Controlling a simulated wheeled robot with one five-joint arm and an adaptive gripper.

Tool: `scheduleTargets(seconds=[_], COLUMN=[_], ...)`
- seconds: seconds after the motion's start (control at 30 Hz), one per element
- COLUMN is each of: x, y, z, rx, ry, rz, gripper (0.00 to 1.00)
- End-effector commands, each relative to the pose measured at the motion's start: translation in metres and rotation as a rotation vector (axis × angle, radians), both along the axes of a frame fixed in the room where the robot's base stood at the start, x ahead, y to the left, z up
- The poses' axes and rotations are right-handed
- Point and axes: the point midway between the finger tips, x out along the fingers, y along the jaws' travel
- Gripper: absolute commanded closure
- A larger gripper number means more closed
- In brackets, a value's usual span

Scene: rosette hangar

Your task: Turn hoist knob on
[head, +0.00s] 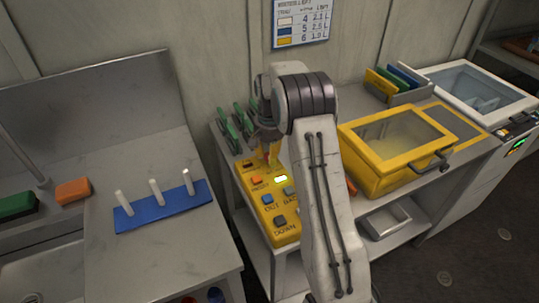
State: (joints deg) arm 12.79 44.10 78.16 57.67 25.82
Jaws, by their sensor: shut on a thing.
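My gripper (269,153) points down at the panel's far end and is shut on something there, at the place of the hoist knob. The fingers and my wrist hide the knob, so its turned position cannot be seen.
Green-handled tools (229,131) stand close left of my gripper. A yellow glass-lidded box (400,178) is to the right. A blue peg rack (163,220) and orange block (73,191) are on the left counter. A wall chart (301,22) hangs above.

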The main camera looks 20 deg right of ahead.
Motion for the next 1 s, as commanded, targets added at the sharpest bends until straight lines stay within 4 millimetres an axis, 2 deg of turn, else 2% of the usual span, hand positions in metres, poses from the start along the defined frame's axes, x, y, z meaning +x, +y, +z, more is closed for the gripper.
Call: scheduleTargets(seconds=[0.23,0.27,0.53,0.83,1.0], x=[-0.003,-0.003,-0.001,0.000,0.000], y=[0.001,0.001,0.000,0.000,0.000], z=[-0.004,-0.004,-0.002,0.001,0.016], rx=[0.002,0.002,0.001,0.000,-0.001], ry=[0.011,0.011,0.004,0.001,-0.001], rz=[-0.001,-0.001,0.000,0.001,0.001], gripper=[1.00,0.66,0.41,0.41,0.41])
